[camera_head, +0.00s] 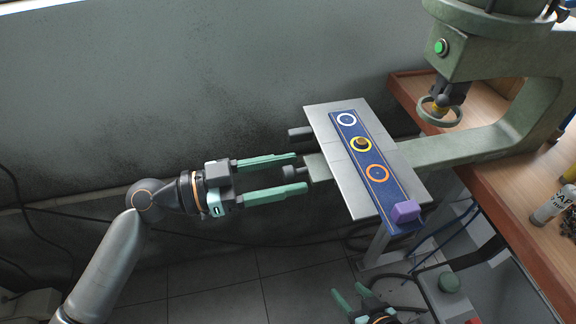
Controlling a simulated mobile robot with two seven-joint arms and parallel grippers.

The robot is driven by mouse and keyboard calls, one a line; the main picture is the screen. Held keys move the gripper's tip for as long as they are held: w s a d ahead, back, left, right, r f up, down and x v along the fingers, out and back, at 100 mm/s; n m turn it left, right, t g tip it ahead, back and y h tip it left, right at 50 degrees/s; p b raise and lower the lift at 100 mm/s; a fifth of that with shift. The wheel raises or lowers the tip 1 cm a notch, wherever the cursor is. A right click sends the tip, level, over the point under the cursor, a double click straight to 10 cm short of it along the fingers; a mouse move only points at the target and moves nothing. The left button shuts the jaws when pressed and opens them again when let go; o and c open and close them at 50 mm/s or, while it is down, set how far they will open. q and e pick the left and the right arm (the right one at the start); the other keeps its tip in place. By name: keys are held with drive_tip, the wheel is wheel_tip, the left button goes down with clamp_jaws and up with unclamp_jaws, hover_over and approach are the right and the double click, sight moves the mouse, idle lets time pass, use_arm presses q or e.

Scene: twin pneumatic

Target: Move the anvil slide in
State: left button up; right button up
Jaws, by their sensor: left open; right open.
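The anvil slide appears to be the grey steel plate (323,125) lying out on the left end of the green press arm (452,149). A blue strip (352,132) on it has white, yellow and orange rings. A small brownish round part sits in the yellow ring. A small grey knob (290,172) sticks out left of the plate. My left gripper (301,171) is open, its green fingers above and below the knob in the picture; contact cannot be told. My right gripper (349,291) is open and empty at the bottom, below the plate.
A purple block (405,210) sits at the strip's near end. The green press head (480,40) with a green button (441,46) and a ring guard (440,110) stands to the right. A wooden bench (500,185) holds a white bottle (552,206).

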use_arm(q)
drive_tip(key=shift+w+d, duration=0.1)
drive_tip(key=shift+d, duration=0.25)
drive_tip(key=shift+c, duration=0.3)
clamp_jaws()
idle(1.0)
